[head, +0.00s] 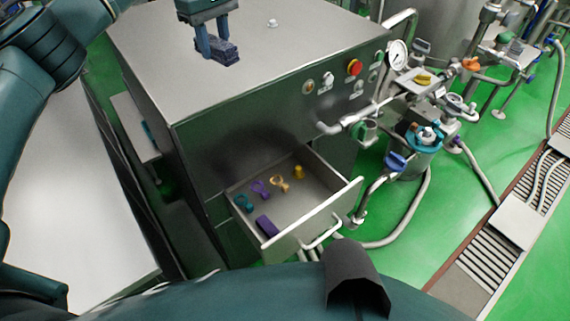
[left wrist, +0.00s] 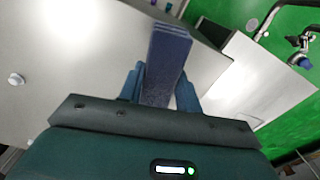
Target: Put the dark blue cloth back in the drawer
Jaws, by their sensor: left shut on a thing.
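The dark blue cloth (head: 217,53) is a small folded bar over the steel cabinet top (head: 270,45). My left gripper (head: 212,42) points down and is shut on the cloth. I cannot tell whether the cloth touches the top. In the left wrist view the cloth (left wrist: 167,62) sticks out between the blue fingers (left wrist: 160,88). The drawer (head: 335,196) is pulled open at the cabinet's front, lower than the cloth and nearer to me. My right gripper is not in view.
In the drawer lie a purple block (head: 267,226), a teal piece (head: 243,203), a purple piece (head: 260,188), a tan piece (head: 280,184) and a yellow piece (head: 298,172). A small white knob (head: 272,23) sits on the cabinet top. Pipes and a gauge (head: 398,55) stand right of the cabinet.

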